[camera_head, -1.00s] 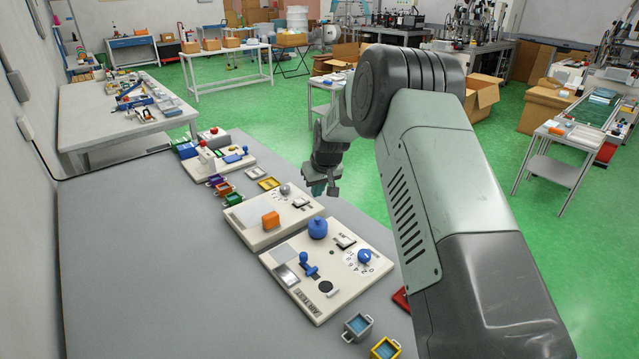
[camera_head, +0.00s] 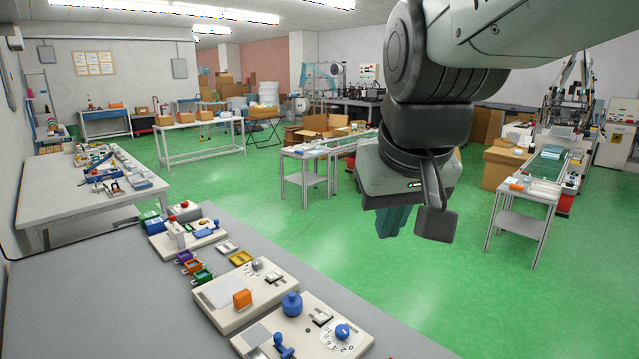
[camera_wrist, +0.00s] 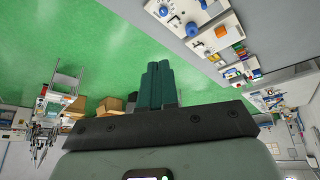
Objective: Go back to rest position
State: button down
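My gripper (camera_head: 395,220) hangs over the green floor, to the right of the grey table (camera_head: 120,300) and clear of it. Its teal fingers point down in the head view. In the wrist view the fingers (camera_wrist: 157,82) stand close together with nothing seen between them, so it looks shut and empty. The wrist body partly hides the fingers in the head view.
Control boards with an orange block (camera_head: 242,298), a blue knob (camera_head: 291,304) and a blue joystick (camera_head: 282,343) lie on the table. A small side table (camera_head: 515,223) stands right. Cardboard boxes (camera_head: 502,165) stand behind. Green floor is free around the gripper.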

jog(key=s+d+f+m, duration=0.1)
jog(key=s+d+f, duration=0.1)
jog(key=s, duration=1)
jog(key=shift+d+f+m, duration=0.2)
jog(key=shift+d+m, duration=0.1)
